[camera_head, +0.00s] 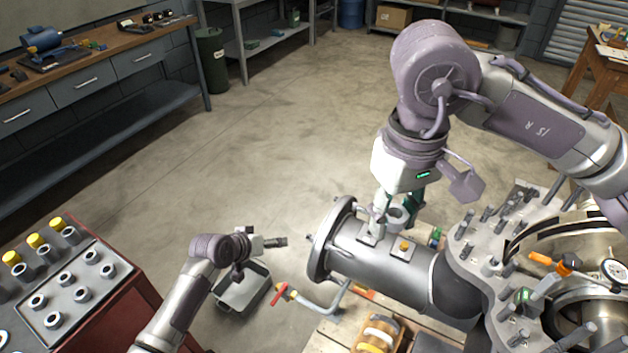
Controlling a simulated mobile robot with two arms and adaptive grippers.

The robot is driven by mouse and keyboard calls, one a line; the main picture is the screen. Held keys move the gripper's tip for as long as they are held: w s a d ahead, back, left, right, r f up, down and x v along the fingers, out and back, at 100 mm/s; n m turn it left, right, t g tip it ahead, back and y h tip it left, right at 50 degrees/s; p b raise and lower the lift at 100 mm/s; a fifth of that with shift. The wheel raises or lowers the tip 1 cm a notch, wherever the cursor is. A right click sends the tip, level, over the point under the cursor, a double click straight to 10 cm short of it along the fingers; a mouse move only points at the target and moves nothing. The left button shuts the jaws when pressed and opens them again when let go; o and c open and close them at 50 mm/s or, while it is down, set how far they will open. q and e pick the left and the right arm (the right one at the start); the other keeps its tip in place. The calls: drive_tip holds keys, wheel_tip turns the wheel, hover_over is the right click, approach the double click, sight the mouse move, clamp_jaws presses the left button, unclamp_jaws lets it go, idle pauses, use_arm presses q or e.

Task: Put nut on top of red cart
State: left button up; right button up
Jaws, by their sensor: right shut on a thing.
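My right gripper (392,216) points down above the grey cylindrical casing and is shut on a grey nut (398,217). The nut shows between the fingers, close to the casing's upper side; whether it touches the casing is unclear. The red cart (95,327) stands at the lower left. Several grey nuts stand on its grey top plate, and several yellow-capped pieces (34,240) stand along its far edge. My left gripper (281,242) is to the right of the cart, pointing right, over the floor near a grey bin. Its finger opening is too small to tell.
The split casing (395,272) with upright studs on its flange fills the right side. A red-handled valve (280,294) sticks out at its lower left. A grey bin (243,290) is below my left gripper. A workbench (95,68) stands upper left. The middle floor is clear.

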use_arm(q)
drive_tip(key=s+d+r+m+h, duration=0.1)
drive_tip(key=d+r+m+h, duration=0.3)
drive_tip(key=r, duration=1.1)
drive_tip(key=d+r+m+h, duration=0.1)
drive_tip(key=d+r, duration=0.4)
drive_tip(key=r, duration=0.9)
drive_tip(key=s+d+r+m+g+h, duration=0.1)
drive_tip(key=s+d+r+m+g, duration=0.25)
drive_tip(key=s+r, duration=0.7)
drive_tip(key=s+r+m+g+y, duration=0.1)
drive_tip(key=s+r+m, duration=0.15)
drive_tip(key=s, duration=0.35)
drive_tip(key=s+r+m, duration=0.1)
drive_tip(key=s+m, duration=0.2)
drive_tip(key=s, duration=0.3)
drive_tip(key=x, duration=1.1)
drive_tip(key=shift+w+d, duration=0.25)
drive_tip(key=shift+w, duration=0.1)
drive_tip(key=c, duration=1.3)
drive_tip(key=shift+o, duration=0.2)
use_arm(e)
drive_tip(key=o, duration=1)
drive_tip(key=shift+c, duration=0.2)
